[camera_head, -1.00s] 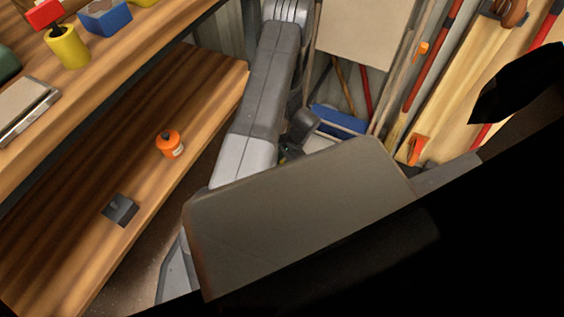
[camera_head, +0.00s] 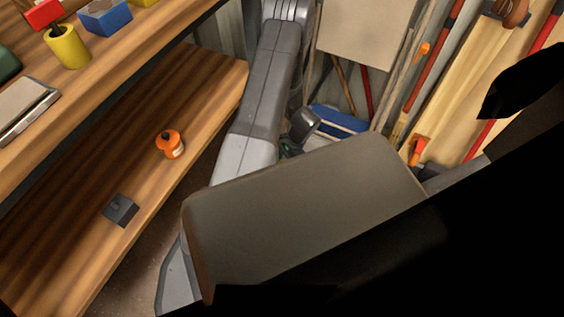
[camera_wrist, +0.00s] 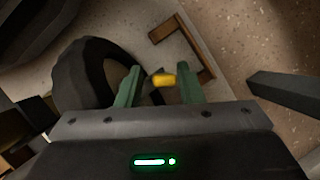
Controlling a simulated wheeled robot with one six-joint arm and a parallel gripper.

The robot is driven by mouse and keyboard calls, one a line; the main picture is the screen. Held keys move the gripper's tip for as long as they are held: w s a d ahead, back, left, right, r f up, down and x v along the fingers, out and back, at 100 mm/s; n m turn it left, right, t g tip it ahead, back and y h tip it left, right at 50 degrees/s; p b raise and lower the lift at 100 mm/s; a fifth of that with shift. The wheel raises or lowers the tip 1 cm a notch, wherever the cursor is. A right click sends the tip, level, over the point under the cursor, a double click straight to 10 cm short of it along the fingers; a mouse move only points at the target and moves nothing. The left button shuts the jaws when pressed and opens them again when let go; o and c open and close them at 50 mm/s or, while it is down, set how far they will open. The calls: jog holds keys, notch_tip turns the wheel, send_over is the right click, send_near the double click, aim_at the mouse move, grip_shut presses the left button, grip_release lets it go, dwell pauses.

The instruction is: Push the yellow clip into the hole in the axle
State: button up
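The yellow clip (camera_wrist: 164,80) is a small yellow piece in the wrist view, between the green fingertips of my gripper (camera_wrist: 158,84). The fingers stand apart, and I cannot tell whether both press on the clip. A dark round tyre (camera_wrist: 76,78) is just behind and left of the fingers. I cannot make out the axle or its hole. The head view does not show the clip or my fingertips, as dark and grey parts cover that area.
The head view shows a wooden shelf (camera_head: 80,160) with an orange jar (camera_head: 170,144), and a blue item (camera_head: 340,119) on the floor.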

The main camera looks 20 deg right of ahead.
jog(key=r+p, duration=0.7)
jog(key=shift+s+d, duration=0.25)
jog(key=shift+s, duration=0.05)
notch_tip(320, 180, up, 9)
jog(key=p, duration=0.6)
jog(key=shift+d+f, duration=0.15)
jog(key=shift+f, duration=0.05)
jog(key=shift+s+f, duration=0.1)
jog(key=shift+f, duration=0.1)
jog(key=f+b, duration=0.3)
jog(key=f, duration=0.1)
jog(key=f+b, duration=0.4)
jog(key=f, duration=0.1)
jog(key=shift+w, duration=0.2)
jog(key=shift+a, duration=0.25)
